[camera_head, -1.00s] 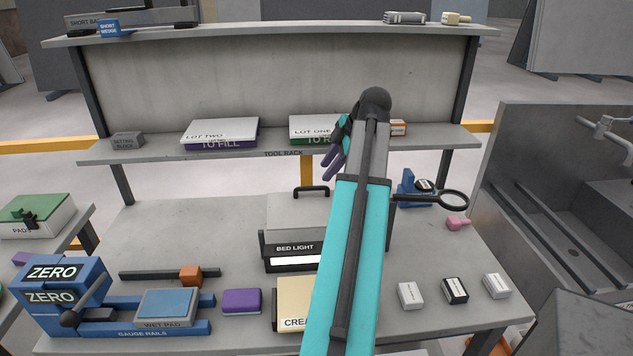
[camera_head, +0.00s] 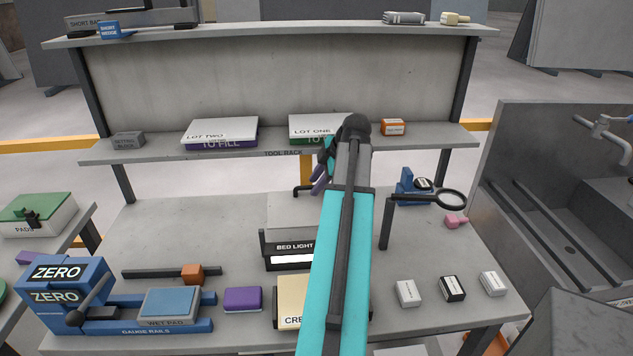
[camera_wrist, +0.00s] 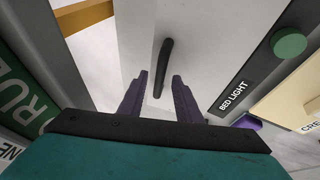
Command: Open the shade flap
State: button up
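The bed light (camera_head: 293,248) is a low box with a dark front label on the bench, and its pale grey top panel (camera_head: 288,214) looks like the shade flap. A black bar handle (camera_head: 298,190) stands at its rear edge, partly hidden by my arm. My gripper (camera_head: 320,178) is just above the handle's right part. In the wrist view my gripper's purple fingers (camera_wrist: 160,76) are apart, with the black handle (camera_wrist: 164,60) lined up lengthwise in the gap. I cannot tell whether the fingertips reach down beside it. The panel lies closed.
The tool rack shelf (camera_head: 280,153) carries the lot one box (camera_head: 318,128) and lot two box (camera_head: 220,133) just behind my gripper. A magnifier (camera_head: 447,199) on a post stands to the right. A cream box (camera_head: 289,302) sits in front of the bed light.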

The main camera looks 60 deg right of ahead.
grip_shut()
